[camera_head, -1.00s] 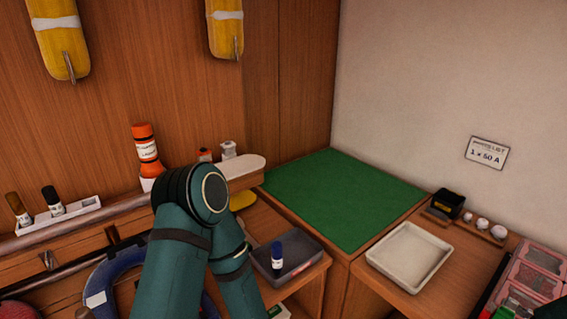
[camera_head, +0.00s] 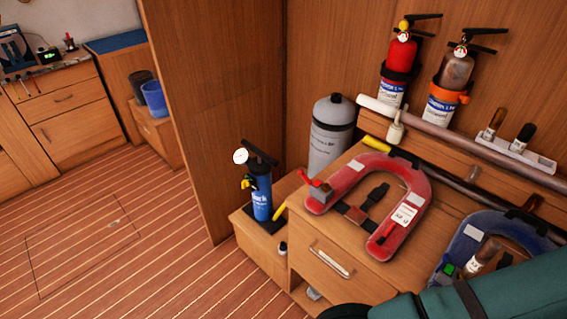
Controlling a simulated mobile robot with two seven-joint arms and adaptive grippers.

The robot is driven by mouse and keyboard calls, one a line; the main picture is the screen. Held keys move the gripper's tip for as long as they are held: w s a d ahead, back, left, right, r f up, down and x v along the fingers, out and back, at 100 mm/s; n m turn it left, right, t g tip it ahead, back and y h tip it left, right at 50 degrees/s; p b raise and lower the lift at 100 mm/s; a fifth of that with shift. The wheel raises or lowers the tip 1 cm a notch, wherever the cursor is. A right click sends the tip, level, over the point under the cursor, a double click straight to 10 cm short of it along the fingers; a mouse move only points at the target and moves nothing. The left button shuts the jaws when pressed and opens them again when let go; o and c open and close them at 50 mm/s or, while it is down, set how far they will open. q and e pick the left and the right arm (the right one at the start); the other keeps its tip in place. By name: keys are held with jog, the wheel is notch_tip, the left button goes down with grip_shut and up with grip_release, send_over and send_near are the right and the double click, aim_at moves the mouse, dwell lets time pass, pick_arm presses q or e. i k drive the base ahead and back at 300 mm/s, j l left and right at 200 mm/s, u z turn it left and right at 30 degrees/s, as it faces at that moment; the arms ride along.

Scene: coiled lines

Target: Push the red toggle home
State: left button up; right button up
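A red horseshoe-shaped inflatable collar (camera_head: 405,178) lies on the wooden cabinet top, right of centre in the head view. A small red toggle (camera_head: 313,181) shows at its left end, beside a grey block (camera_head: 321,193). Whether the toggle is fully seated cannot be told at this size. A blue horseshoe-shaped collar (camera_head: 459,245) lies to its right, partly covered by a teal arm of mine at the lower right. Neither of my grippers is in view.
A blue pump (camera_head: 261,197) with a gauge stands on a low step left of the cabinet. A grey cylinder (camera_head: 331,134) stands behind. A red extinguisher (camera_head: 401,57) and a brownish one (camera_head: 456,70) hang on the wall. The floor (camera_head: 120,240) at left is open.

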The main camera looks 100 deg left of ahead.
aim_at(301, 172)
jog(key=k+j+u, duration=0.1)
jog(key=u, duration=0.35)
jog(key=k+j+u, duration=0.2)
jog(key=u, duration=2.35)
jog(key=j, duration=0.1)
